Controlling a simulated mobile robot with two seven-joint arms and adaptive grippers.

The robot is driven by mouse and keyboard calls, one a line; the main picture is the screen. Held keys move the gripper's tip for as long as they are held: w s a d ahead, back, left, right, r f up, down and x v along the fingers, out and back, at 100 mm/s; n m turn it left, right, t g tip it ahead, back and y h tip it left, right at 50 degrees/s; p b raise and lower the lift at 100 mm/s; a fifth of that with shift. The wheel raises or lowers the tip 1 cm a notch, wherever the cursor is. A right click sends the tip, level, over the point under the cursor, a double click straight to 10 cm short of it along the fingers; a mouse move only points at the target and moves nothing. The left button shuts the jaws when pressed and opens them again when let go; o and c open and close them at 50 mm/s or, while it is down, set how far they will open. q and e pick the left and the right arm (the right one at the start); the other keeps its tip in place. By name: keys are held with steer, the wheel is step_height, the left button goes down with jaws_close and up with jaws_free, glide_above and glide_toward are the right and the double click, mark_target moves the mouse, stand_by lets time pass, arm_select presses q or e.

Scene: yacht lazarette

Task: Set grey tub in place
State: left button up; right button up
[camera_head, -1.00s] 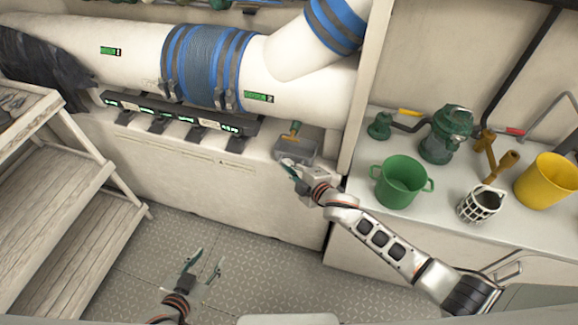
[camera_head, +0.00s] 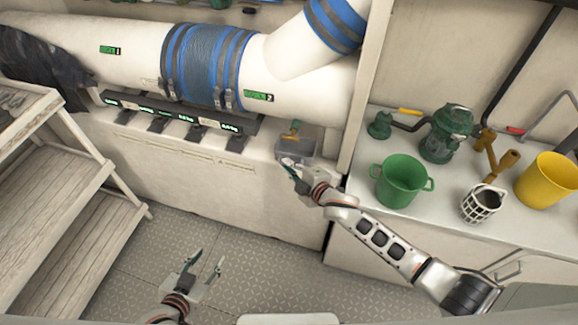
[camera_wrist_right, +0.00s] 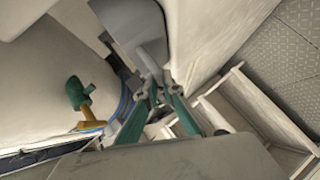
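The grey tub (camera_head: 302,146) is at the right end of the white ledge, below the big pipe and beside the upright panel. It also shows at the top of the right wrist view (camera_wrist_right: 135,28). My right gripper (camera_head: 289,166) is at the tub's near side. In the wrist view its green fingers (camera_wrist_right: 158,92) come close together at the tub's lower edge and look shut on it. The fingers partly hide that edge, and I cannot tell whether the tub is resting or slightly raised. My left gripper (camera_head: 208,259) is open and empty above the floor.
A green tool with a wooden handle (camera_wrist_right: 82,102) is near the tub. A counter at right holds a green bucket (camera_head: 399,186), a green lantern-like can (camera_head: 446,135), a white basket (camera_head: 480,205) and a yellow bucket (camera_head: 547,182). The metal floor is clear.

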steer(key=o, duration=0.5)
steer(key=shift+f, duration=0.1)
steer(key=v, duration=1.2)
steer(key=s+d+f+m+h, duration=0.2)
steer(key=s+d+f+m, duration=0.3)
steer(key=s+d+m, duration=0.2)
steer(key=s+d+f+m+g+h, duration=0.1)
steer(key=s+d+f+m+h, duration=0.2)
steer(key=s+d+f+m, duration=0.2)
steer(key=s+d+m, duration=0.3)
steer(key=s+m, duration=0.1)
steer(key=s, duration=0.2)
steer(key=shift+s, duration=0.2)
